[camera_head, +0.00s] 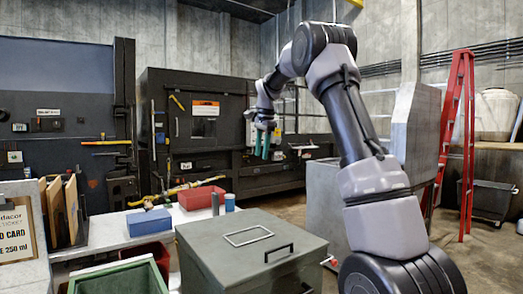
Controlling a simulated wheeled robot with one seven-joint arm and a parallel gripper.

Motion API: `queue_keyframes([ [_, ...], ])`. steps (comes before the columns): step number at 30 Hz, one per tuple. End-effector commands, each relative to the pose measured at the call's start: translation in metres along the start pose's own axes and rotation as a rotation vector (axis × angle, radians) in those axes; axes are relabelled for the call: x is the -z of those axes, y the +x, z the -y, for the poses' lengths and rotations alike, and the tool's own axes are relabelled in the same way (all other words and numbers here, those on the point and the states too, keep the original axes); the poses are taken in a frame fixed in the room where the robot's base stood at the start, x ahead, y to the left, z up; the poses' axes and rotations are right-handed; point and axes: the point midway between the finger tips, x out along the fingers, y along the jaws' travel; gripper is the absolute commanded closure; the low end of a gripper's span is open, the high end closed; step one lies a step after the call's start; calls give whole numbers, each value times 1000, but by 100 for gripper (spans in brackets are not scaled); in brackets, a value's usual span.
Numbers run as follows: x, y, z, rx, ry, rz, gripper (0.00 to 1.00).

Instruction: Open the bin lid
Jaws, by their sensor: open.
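A grey-green bin (215,270) stands low in the middle foreground. Its flat lid (215,235) lies closed on top. A pale rectangular frame (248,236) and a black bar handle (279,252) are on the lid. My gripper (262,153) hangs above and beyond the bin in the picture, pointing down, its two greenish fingers apart. It is open, with nothing seen between the fingers. It is apart from the lid. Much of the bin's right front is cut off by the frame edge and my arm.
A bench at left carries a red tray (203,197), a blue block (149,222) and small cans. A green container (118,279) sits left of the bin. A dark compactor (180,130) stands behind. A red ladder (455,140) and grey cabinet are at right.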

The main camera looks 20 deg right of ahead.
Motion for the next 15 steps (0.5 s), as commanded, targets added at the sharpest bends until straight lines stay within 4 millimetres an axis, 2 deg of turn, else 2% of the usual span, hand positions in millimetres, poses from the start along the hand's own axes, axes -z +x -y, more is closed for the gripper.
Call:
queue_keyframes([
  [15,0,-6,3,0,1,1,53],
])
